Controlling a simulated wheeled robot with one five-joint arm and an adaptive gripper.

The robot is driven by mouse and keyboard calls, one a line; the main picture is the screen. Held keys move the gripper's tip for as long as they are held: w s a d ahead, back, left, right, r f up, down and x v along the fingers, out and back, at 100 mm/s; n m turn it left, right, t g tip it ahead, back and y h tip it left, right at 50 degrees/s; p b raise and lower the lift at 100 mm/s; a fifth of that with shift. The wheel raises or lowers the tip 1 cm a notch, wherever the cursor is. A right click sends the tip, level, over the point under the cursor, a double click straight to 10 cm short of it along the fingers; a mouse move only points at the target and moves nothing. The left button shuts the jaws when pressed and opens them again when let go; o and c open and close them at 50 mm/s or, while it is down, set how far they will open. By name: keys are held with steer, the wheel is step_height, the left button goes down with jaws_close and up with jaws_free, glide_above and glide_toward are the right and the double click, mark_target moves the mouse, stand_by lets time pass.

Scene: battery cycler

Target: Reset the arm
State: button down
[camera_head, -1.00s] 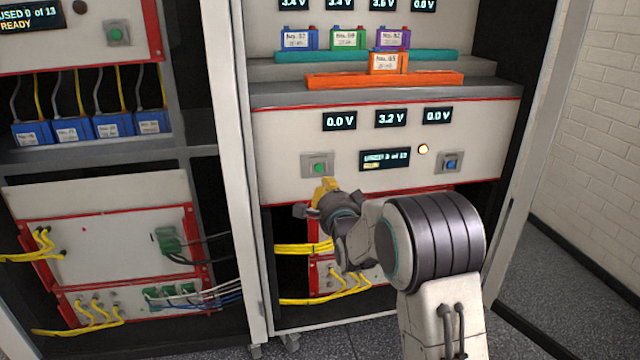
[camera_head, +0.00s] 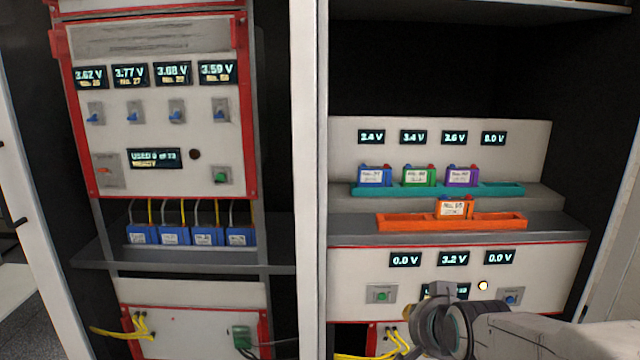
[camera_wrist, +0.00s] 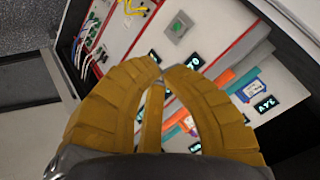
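My gripper (camera_wrist: 162,72) shows in the wrist view with its yellow fingers curved in and their tips almost together. Nothing is seen held in it. In the head view my gripper (camera_head: 440,290) is at the lower right, mostly hidden behind my wrist, in front of the lower right panel (camera_head: 350,275). That panel has a green button (camera_head: 381,295), a blue button (camera_head: 511,297) and a lit yellow lamp (camera_head: 483,286). My gripper partly covers its counter display. I cannot tell its distance from the panel.
An orange tray (camera_head: 400,223) holds one orange battery (camera_head: 456,208). The teal tray (camera_head: 505,189) behind holds blue, green and purple batteries. The left cabinet has a switch panel (camera_head: 140,140) and several blue batteries (camera_head: 175,235). A white post (camera_head: 311,180) divides the cabinets.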

steer(key=s+r+n+g+p, duration=0.3)
steer(key=s+r+p, duration=0.3)
steer(key=s, duration=0.5)
steer(key=s+r+n+g+p, duration=0.3)
steer(key=s+p, duration=0.5)
steer(key=s, duration=0.4)
steer(key=shift+r+n, duration=0.7)
steer(key=shift+r, duration=0.65)
stand_by(4.3)
